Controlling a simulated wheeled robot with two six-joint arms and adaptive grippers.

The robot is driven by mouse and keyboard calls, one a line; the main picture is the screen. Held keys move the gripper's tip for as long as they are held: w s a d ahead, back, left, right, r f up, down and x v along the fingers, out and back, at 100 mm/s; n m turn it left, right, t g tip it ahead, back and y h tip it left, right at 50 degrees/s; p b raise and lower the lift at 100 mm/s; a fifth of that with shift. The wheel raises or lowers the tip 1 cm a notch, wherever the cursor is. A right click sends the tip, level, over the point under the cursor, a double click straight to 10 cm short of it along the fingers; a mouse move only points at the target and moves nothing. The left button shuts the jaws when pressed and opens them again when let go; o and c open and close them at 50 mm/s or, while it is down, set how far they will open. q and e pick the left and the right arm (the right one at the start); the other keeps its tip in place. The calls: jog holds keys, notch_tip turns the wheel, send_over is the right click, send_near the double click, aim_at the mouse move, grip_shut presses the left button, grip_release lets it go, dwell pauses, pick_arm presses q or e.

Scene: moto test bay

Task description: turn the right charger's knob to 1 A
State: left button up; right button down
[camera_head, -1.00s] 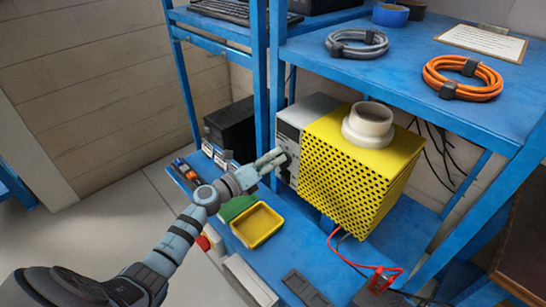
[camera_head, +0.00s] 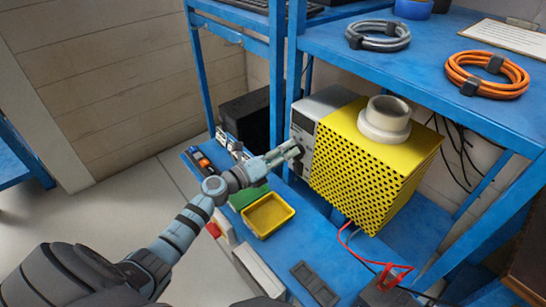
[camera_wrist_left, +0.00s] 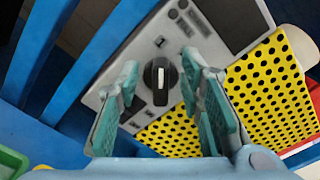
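The charger (camera_head: 331,101) is a grey box with a dark-marked front panel on the blue shelf, against a yellow perforated box. Its black round knob (camera_wrist_left: 160,82) with a white pointer line shows in the left wrist view. My left gripper (camera_head: 299,148) is at the charger's front. In the left wrist view its green-padded fingers (camera_wrist_left: 160,70) are apart, one on each side of the knob, with visible gaps. I cannot tell their depth from the panel. My right gripper is not in view.
The yellow perforated box (camera_head: 365,160) with a white collar (camera_head: 385,122) stands right of the charger. A yellow tray (camera_head: 268,215) lies below the left gripper. A black box (camera_head: 248,121) stands behind the arm. Red leads (camera_head: 350,245) run along the lower shelf.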

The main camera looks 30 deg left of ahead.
pick_arm(q)
jog(key=v, duration=1)
jog(key=shift+s, duration=0.2)
jog(key=shift+a, duration=0.15)
